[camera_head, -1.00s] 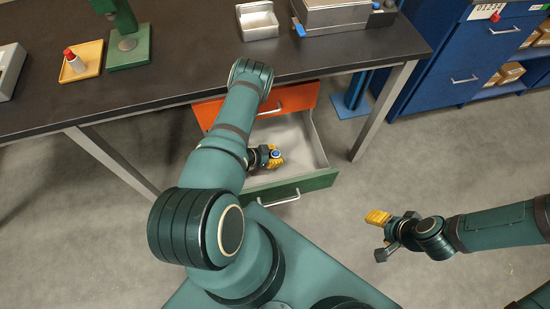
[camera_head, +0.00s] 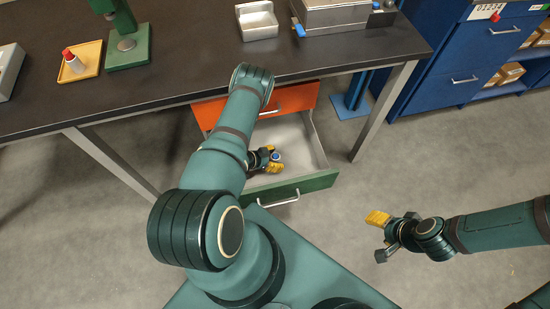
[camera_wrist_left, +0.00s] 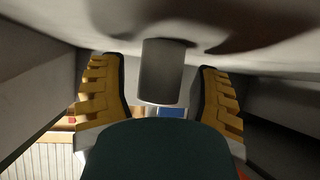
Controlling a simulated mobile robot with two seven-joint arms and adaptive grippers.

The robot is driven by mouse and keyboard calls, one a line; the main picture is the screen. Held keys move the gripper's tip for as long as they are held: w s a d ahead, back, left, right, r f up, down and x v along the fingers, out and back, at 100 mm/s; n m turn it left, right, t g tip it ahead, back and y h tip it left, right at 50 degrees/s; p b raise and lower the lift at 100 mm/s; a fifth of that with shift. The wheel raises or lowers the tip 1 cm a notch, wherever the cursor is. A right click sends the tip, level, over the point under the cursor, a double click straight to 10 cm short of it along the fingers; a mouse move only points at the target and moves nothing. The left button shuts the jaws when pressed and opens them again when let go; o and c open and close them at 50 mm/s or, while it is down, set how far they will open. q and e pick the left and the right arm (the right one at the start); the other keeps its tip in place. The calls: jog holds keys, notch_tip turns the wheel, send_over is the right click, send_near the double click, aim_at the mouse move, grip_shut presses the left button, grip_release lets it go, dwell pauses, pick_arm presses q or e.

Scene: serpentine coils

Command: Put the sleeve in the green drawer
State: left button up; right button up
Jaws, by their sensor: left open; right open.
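The green drawer (camera_head: 308,184) is pulled out under the table, with a pale inside. The sleeve (camera_wrist_left: 161,72) is a grey cylinder between the fingers in the left wrist view, its far end at the drawer floor. In the head view its small round end (camera_head: 276,155) shows pale and blue inside the drawer. My left gripper (camera_head: 273,157) reaches down into the drawer and is open, with a yellow finger on each side of the sleeve and a gap to both. My right gripper (camera_head: 379,235) is open and empty over the floor, right of the drawer.
An orange drawer front (camera_head: 290,99) sits above the green drawer. The dark tabletop (camera_head: 180,75) overhangs behind it. A table leg (camera_head: 384,110) and blue cabinet (camera_head: 455,60) stand to the right. A yellow tray (camera_head: 90,56) and metal bin (camera_head: 257,22) are on the table.

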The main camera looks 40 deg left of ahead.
aim_at(272, 159)
pick_arm(q)
jog(key=p+v, duration=0.1)
jog(key=v, duration=0.6)
jog(key=shift+s+a+r, duration=0.1)
jog(key=shift+s+r, duration=0.05)
jog(key=shift+r, duration=0.05)
jog(key=shift+n+g+y, duration=0.3)
jog(key=shift+n+y, duration=0.4)
jog(key=shift+n, duration=0.2)
jog(key=w, duration=0.1)
jog(key=w+d+r, duration=0.2)
jog(key=w, duration=0.1)
jog(key=shift+d+r, duration=0.2)
jog(key=w+d+r+n+g+y, duration=0.1)
jog(key=w+d+r+n+g, duration=0.15)
jog(key=d+r, duration=0.35)
jog(key=s+d+r+n+g, duration=0.1)
jog(key=s+d+r+g, duration=0.1)
jog(key=s+d+r, duration=0.3)
jog(key=s+d+r+n+g+h, duration=0.1)
jog(key=s+d+r+g, duration=0.2)
jog(key=d, duration=0.8)
notch_tip(272, 159, up, 2)
jog(key=shift+s+d+r+n, duration=0.15)
jog(key=shift+s+d+n, duration=0.2)
jog(key=shift+s, duration=0.6)
